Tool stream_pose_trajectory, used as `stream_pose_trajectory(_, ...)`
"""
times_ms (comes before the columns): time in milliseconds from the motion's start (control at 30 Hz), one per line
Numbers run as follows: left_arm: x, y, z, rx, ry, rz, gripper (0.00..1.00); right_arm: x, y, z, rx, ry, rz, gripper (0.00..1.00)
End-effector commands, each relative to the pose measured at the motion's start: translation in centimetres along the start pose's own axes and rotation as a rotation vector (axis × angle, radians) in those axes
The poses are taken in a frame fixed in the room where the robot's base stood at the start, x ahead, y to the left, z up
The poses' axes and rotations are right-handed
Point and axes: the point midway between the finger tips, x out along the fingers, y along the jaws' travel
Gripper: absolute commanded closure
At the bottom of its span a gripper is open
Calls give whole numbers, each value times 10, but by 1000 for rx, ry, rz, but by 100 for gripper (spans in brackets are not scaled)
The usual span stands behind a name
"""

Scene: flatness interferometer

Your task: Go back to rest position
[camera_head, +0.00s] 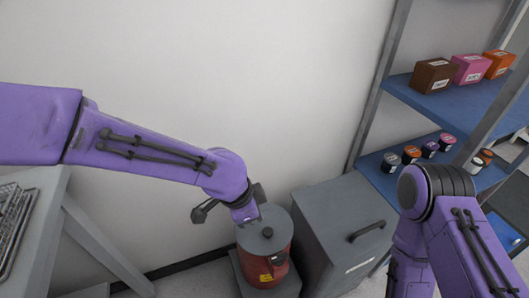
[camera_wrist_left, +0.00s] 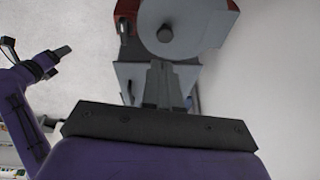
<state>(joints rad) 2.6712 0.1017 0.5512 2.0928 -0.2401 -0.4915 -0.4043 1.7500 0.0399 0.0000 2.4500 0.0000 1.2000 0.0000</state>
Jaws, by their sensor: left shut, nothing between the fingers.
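My left arm reaches in from the left in the head view. Its gripper (camera_head: 246,217) hangs over the back-left edge of a red canister with a grey round lid. In the left wrist view, the left gripper's fingers (camera_wrist_left: 166,86) are together with nothing between them, pointing toward the canister. My right arm folds downward at the right of the head view, and its gripper is out of that picture. In the left wrist view my right gripper (camera_wrist_left: 60,52) shows small at the left; its jaw opening is unclear.
The red canister (camera_head: 262,271) stands beside a grey lidded bin (camera_head: 335,215) with a black handle. A blue-shelved rack (camera_head: 440,100) with boxes and small jars stands at right, close to my right arm. A grey bench (camera_head: 40,235) is at left. The wall is behind.

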Motion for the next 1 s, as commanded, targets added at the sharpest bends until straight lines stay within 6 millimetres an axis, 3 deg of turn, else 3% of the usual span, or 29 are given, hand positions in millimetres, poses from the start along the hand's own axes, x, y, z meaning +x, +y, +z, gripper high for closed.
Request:
stream_pose_trajectory(167,0,-4,-9,-61,47,-19,100,0,0,0,0,0,0,42)
stream_pose_trajectory(300,0,-25,-34,-385,285,-97,100,0,0,0,0,0,0,42)
stream_pose_trajectory(367,8,-40,-23,-614,384,-132,100,-4,0,-2,0,0,0,42)
stream_pose_trajectory(467,36,-56,32,-1029,472,-207,100,-14,1,-6,0,0,0,42)
stream_pose_trajectory(567,65,-48,119,-1387,466,-342,100,-26,2,-11,0,0,0,42)
stream_pose_trajectory(700,81,-2,236,-1667,340,-554,100,-40,4,-16,0,0,0,42)
stream_pose_trajectory(800,80,48,302,-1737,184,-656,100,-49,4,-20,0,0,0,42)
stream_pose_trajectory(900,79,95,342,-1740,20,-667,100,-54,5,-22,0,0,0,42)
stream_pose_trajectory(1000,81,125,360,-1736,-76,-652,100,-58,5,-24,0,0,0,42)
